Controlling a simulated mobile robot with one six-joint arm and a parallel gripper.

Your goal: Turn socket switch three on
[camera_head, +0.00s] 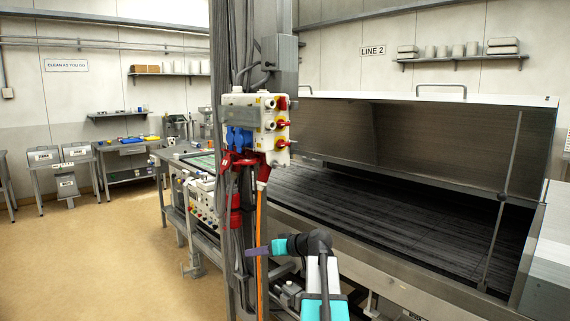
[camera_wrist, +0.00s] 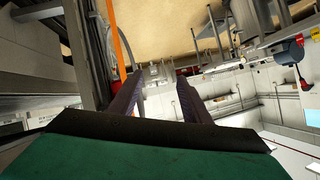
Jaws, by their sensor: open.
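A white socket box (camera_head: 257,112) is mounted on the grey column in the head view. Its right side carries red rotary switches, an upper one (camera_head: 282,103), a middle one (camera_head: 284,124) and a lower one (camera_head: 282,143). I see no legible numbers, so I cannot tell which is switch three. Blue sockets (camera_head: 238,138) sit on its front. My gripper (camera_head: 248,252) is below the box, apart from it, beside the orange cable. In the wrist view its two dark fingers (camera_wrist: 160,76) are spread with nothing between them. I cannot make out the box in the wrist view.
An orange cable (camera_head: 261,245) hangs down from a red plug below the box; it also shows in the wrist view (camera_wrist: 122,45). The open dryer hood (camera_head: 420,140) and its dark bed (camera_head: 400,215) fill the right. Open floor (camera_head: 110,250) lies to the left.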

